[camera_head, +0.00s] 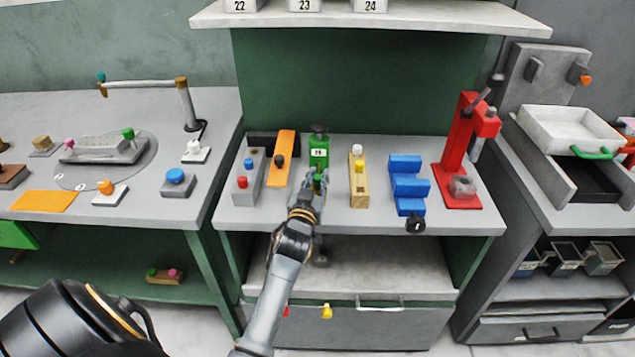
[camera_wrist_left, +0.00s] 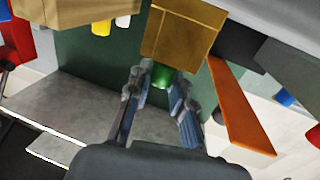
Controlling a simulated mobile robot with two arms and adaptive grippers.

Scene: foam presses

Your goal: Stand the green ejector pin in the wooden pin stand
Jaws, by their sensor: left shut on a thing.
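The wooden pin stand (camera_head: 359,190) stands on the middle bench with a yellow and a white pin upright in it. It also shows at the upper left of the left wrist view (camera_wrist_left: 75,10). My left gripper (camera_head: 316,186) is left of the stand, in front of a green block-like device (camera_head: 318,153). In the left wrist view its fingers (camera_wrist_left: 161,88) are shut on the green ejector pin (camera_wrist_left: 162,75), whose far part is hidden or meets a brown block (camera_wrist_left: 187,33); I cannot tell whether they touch. My right gripper is not in view.
A grey block (camera_head: 249,178) with red and blue pins and an orange strip (camera_head: 280,158) lie left of my gripper. Blue steps (camera_head: 407,183) and a red press (camera_head: 460,150) stand to the right. Bare bench top shows between the wooden stand and the blue steps.

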